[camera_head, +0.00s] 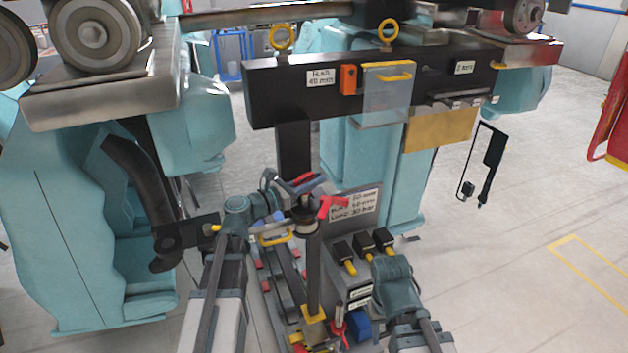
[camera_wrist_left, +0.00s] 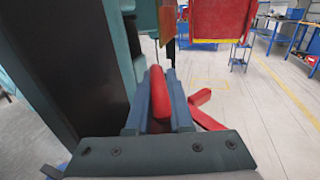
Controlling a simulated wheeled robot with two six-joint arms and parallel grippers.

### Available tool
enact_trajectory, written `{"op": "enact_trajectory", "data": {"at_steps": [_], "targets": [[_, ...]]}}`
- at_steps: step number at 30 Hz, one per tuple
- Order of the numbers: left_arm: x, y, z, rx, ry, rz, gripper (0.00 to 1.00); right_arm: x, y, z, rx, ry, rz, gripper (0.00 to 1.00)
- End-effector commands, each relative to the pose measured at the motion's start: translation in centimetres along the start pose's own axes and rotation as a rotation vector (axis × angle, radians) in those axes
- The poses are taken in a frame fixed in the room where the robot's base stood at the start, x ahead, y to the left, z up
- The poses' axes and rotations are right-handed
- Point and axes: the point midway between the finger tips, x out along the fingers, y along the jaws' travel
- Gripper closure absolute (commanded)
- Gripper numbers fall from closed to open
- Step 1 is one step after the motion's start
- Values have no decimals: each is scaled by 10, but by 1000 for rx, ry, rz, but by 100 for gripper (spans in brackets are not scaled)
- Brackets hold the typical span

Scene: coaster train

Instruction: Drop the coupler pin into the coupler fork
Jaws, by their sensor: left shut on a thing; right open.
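My left gripper (camera_head: 300,184) is in the middle of the head view, close to the top of a dark upright post. In the left wrist view its blue fingers (camera_wrist_left: 160,105) are shut on a red rounded handle (camera_wrist_left: 159,92), which looks like part of the coupler pin. The pin's lower part is hidden. A second red piece, lever-like (camera_head: 332,207), sits beside the post top, right of the gripper. I cannot clearly make out the coupler fork around the post top.
A black beam (camera_head: 270,90) with labels, yellow rings and a clear panel crosses behind, between teal machine bodies (camera_head: 190,125). Black blocks with yellow tips (camera_head: 362,243), a label plate (camera_head: 352,207) and a blue block (camera_head: 360,323) crowd the post. Open floor (camera_head: 500,290) lies right.

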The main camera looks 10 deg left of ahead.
Motion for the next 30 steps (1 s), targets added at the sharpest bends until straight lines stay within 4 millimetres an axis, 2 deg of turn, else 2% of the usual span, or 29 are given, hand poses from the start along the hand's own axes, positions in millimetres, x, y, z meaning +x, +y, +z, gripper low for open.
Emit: {"op": "enact_trajectory", "data": {"at_steps": [1, 18, 30], "targets": [[0, 0, -6, -1, -1, 0, 100, 6, -1, 0, 0, 0, 0, 55], [0, 0, -36, -1, -1, 0, 100, 36, -3, -2, 0, 0, 0, 55], [0, 0, -38, -1, -1, 0, 100, 38, -4, -2, 0, 0, 0, 55]]}}
